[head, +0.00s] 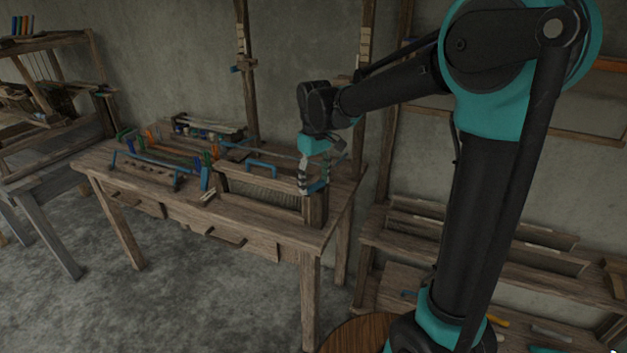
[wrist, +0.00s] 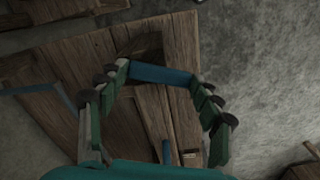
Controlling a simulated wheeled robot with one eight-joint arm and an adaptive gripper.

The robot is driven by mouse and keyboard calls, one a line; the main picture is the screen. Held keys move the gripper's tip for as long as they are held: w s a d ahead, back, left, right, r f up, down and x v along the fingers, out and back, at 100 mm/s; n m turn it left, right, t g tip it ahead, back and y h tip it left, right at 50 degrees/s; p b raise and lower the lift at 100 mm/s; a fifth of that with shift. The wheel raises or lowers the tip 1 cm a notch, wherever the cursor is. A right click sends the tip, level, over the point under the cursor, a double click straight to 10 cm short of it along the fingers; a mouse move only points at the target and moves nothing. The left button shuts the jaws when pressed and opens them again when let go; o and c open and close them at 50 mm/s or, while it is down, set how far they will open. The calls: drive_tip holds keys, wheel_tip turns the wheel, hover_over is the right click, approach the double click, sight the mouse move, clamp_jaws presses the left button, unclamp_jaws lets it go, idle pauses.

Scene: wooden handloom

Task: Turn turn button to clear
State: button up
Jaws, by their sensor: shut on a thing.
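The turn button looks to be the short blue bar (wrist: 160,74) on the wooden table, seen in the wrist view spanning the space between my fingers. My gripper (head: 314,188) points down over the right end of the table, by an upright wooden block (head: 315,209). In the wrist view its two fingers stand apart, one at each end of the blue bar, and are shut on it. In the head view the fingers partly hide the bar. Its exact angle and the pivot under it cannot be told.
The table (head: 266,233) holds a framed reed-like panel (head: 262,189), a blue handle (head: 261,168) and several coloured pieces to the left. A wooden shelf unit (head: 459,253) stands at right. A loom (head: 50,130) stands at far left. The floor in front is clear.

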sight(317, 185)
drive_tip(key=shift+s+d+n, duration=0.1)
drive_tip(key=shift+d+n, duration=0.1)
drive_tip(key=shift+n, duration=0.9)
drive_tip(key=shift+s+d+n, duration=0.1)
drive_tip(key=shift+d+n, duration=0.1)
drive_tip(key=shift+n, duration=0.9)
drive_tip(key=o, duration=1.2)
drive_tip(key=shift+c, duration=0.2)
drive_tip(key=shift+r, duration=0.1)
wheel_tip(317, 185, up, 12)
